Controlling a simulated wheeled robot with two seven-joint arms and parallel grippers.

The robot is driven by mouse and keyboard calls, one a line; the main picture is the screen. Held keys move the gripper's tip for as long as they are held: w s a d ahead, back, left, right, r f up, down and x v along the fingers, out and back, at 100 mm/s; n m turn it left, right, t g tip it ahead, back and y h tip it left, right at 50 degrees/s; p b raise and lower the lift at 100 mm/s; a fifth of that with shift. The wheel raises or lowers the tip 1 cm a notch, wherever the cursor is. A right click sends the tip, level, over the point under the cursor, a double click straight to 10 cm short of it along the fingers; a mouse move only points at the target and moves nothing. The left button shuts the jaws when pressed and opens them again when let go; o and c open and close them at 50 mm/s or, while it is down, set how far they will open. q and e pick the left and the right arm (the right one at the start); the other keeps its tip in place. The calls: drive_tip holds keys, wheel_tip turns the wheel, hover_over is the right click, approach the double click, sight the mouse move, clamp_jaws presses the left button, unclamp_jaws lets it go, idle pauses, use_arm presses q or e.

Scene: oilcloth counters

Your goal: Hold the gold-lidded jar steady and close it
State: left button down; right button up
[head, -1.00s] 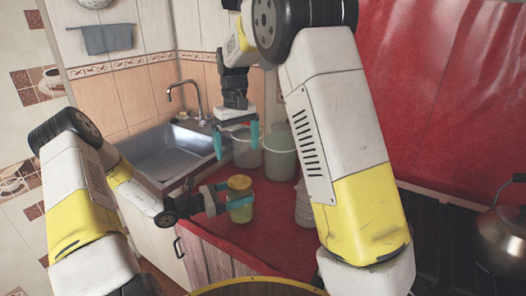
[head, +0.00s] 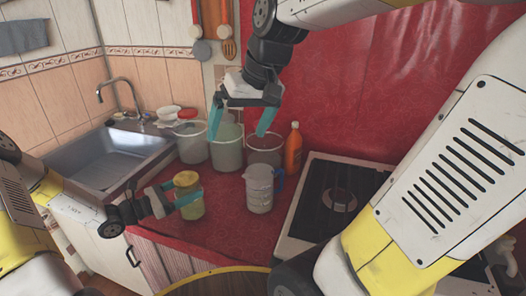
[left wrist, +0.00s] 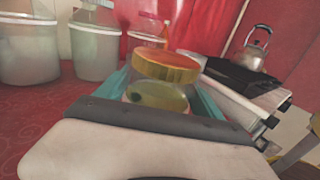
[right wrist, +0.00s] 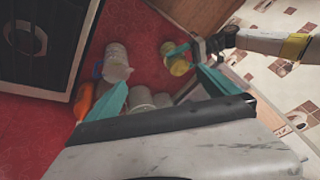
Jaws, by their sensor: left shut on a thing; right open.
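The gold-lidded jar (head: 190,208) stands upright near the front edge of the red counter, with yellowish contents. Its gold lid (left wrist: 165,67) sits on top of the jar; I cannot tell how tightly it is seated. My left gripper (head: 184,194) is shut around the jar's side, below the lid. In the right wrist view the jar (right wrist: 178,67) shows from above between the left fingers. My right gripper (head: 240,125) is open and empty, pointing down, above and behind the jar, in front of the buckets.
Several pale buckets (head: 226,150) stand behind the jar. A measuring jug (head: 260,190) with a blue handle stands to its right. An orange bottle (head: 293,150) and a stove (head: 325,205) are further right. The sink (head: 100,160) is at left. Red counter between jar and jug is clear.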

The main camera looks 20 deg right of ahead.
use_arm(q)
drive_tip(key=shift+r, duration=0.1)
use_arm(e)
drive_tip(key=s+d+f+m+t, duration=0.1)
drive_tip(key=s+d+t, duration=0.1)
drive_tip(key=s, duration=0.6)
drive_tip(key=shift+s+d+f+m+h, duration=0.3)
drive_tip(key=shift+s+d+f+h, duration=0.05)
drive_tip(key=shift+s+d+h, duration=0.05)
use_arm(q)
drive_tip(key=shift+s+d+r, duration=0.25)
drive_tip(key=shift+s+d, duration=0.05)
drive_tip(key=s+d+r+n+t+y, duration=0.1)
drive_tip(key=s+d+r+n+t, duration=0.1)
drive_tip(key=s, duration=0.4)
drive_tip(key=shift+d+r+t+y, duration=0.25)
drive_tip(key=shift+d+t+y, duration=0.05)
drive_tip(key=shift+t, duration=0.3)
drive_tip(key=shift+w, duration=0.1)
drive_tip(key=w+f, duration=0.1)
drive_tip(key=w, duration=1.4)
drive_tip(key=shift+f, duration=0.25)
